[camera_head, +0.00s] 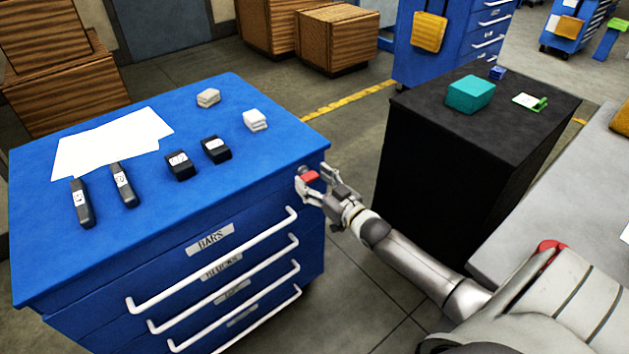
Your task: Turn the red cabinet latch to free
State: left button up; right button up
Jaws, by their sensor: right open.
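The red latch (309,176) sits at the upper right front corner of the blue cabinet (250,98), just below its top edge. It is small and partly hidden by my right gripper. My right gripper (313,181) is at the latch, with its open fingers on either side of it; I cannot tell whether they touch it. My right arm reaches in from the lower right. My left gripper is not in view.
The cabinet top holds white sheets (112,143), several dark bars and blocks, and pale blocks (256,120). White drawer handles (215,262) stick out in front. A black cabinet (500,125) with a teal box (470,94) stands right of my gripper, with open floor between.

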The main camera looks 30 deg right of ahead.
jog(key=c, duration=1)
jog(key=shift+n, duration=0.4)
jog(key=shift+a+n+p, duration=0.1)
jog(key=shift+n+p, duration=0.25)
jog(key=shift+n, duration=0.65)
jog(key=n, duration=0.3)
jog(key=shift+n, duration=0.4)
jog(key=n, duration=0.5)
jog(key=shift+a+f, duration=0.1)
jog(key=shift+f, duration=0.1)
jog(key=n+b, duration=0.1)
jog(key=n, duration=0.5)
jog(key=shift+b, duration=0.35)
jog(key=shift+f+n, duration=0.1)
jog(key=shift+n, duration=0.3)
